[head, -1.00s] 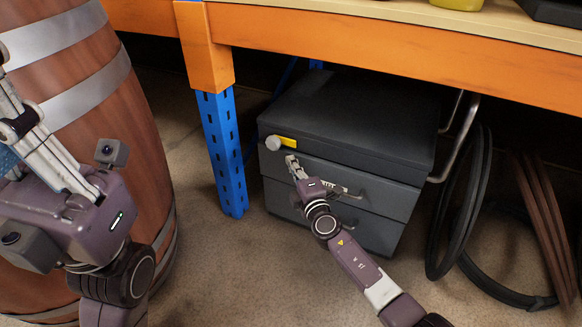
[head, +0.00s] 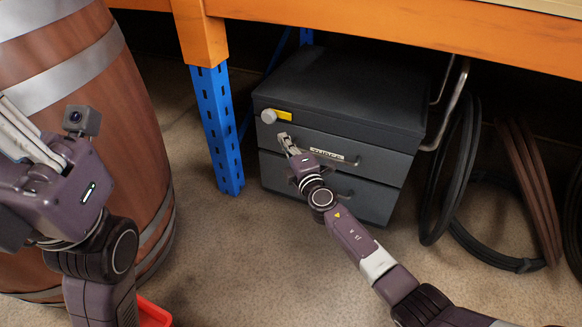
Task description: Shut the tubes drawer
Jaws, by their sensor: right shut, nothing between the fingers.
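A dark grey cabinet (head: 345,85) stands on the floor under the bench. Its upper drawer (head: 375,163) has a bar handle and a small pale label, too small to read surely. This drawer front looks about flush with the cabinet, with no clear gap. The lower drawer (head: 370,200) also looks shut. My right gripper (head: 284,138) is shut and empty, with its fingertips at the left part of the upper drawer front; I cannot tell whether they touch. My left gripper (head: 18,125) is at the left edge, away from the cabinet, its fingertips partly cut off.
A round knob (head: 268,116) and a yellow tag sit on the cabinet's upper left. A blue bench leg (head: 217,130) and wooden barrel (head: 85,75) stand left. Black hoops (head: 463,165) are at right. The orange bench beam (head: 400,45) is overhead. A red object (head: 150,313) shows low.

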